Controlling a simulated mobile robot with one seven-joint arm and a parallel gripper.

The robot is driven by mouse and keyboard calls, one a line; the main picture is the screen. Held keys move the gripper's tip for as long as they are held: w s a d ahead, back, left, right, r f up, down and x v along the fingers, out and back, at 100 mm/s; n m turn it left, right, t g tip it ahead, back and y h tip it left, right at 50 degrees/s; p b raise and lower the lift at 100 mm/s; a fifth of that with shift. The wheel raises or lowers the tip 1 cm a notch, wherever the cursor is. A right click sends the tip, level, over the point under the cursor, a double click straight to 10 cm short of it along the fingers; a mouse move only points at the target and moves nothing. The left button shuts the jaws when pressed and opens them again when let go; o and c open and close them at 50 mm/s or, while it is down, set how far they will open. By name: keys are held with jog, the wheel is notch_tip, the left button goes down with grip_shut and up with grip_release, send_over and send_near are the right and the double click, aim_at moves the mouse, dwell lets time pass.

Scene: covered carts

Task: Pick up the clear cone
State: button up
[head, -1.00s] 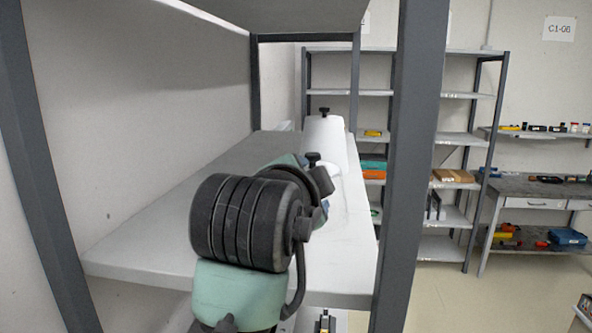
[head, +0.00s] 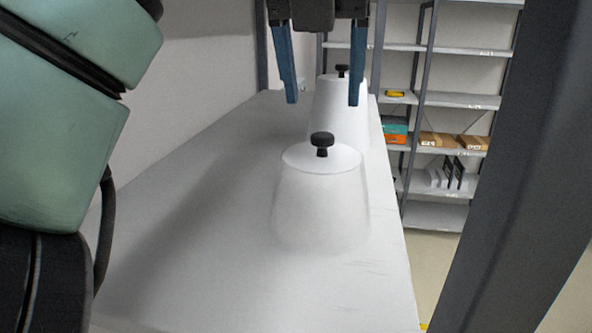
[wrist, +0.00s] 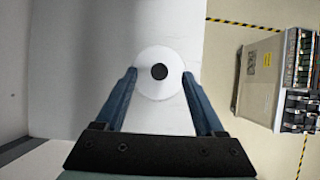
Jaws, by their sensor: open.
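The clear cone (head: 318,215) is a frosted, see-through cone with a pale flat top and a black knob (head: 322,142). It stands upright on the near part of the white shelf in the head view. My gripper (head: 320,98) is open and empty, pointing down, at the top of that view. In the wrist view, a round white top (wrist: 148,84) with a black knob shows just beyond my open fingertips (wrist: 159,75). I cannot tell for sure which cone that is.
A second white cone (head: 325,108) with a black knob stands behind the clear one. A grey upright (head: 510,190) rises on the right, past the white shelf's (head: 180,250) right edge. The shelf's left side is clear. Racks (head: 440,100) stand beyond.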

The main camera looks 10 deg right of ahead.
aim_at(322, 135)
jog(key=shift+s+a+f+p, duration=0.1)
jog(key=shift+s+a+p, duration=0.15)
jog(key=shift+s, duration=0.45)
jog(key=shift+s+f, duration=0.2)
jog(key=shift+f, duration=0.05)
jog(key=p+x, duration=0.1)
jog(key=x, duration=0.1)
jog(key=p+x, duration=0.2)
jog(key=x, duration=0.1)
jog(key=shift+w, duration=0.35)
jog(key=shift+d+f, duration=0.1)
jog(key=shift+f, duration=0.2)
jog(key=shift+s, duration=0.25)
jog(key=shift+w+f, duration=0.1)
jog(key=shift+w, duration=0.15)
jog(key=c, duration=0.7)
jog(key=shift+s, duration=0.1)
grip_shut()
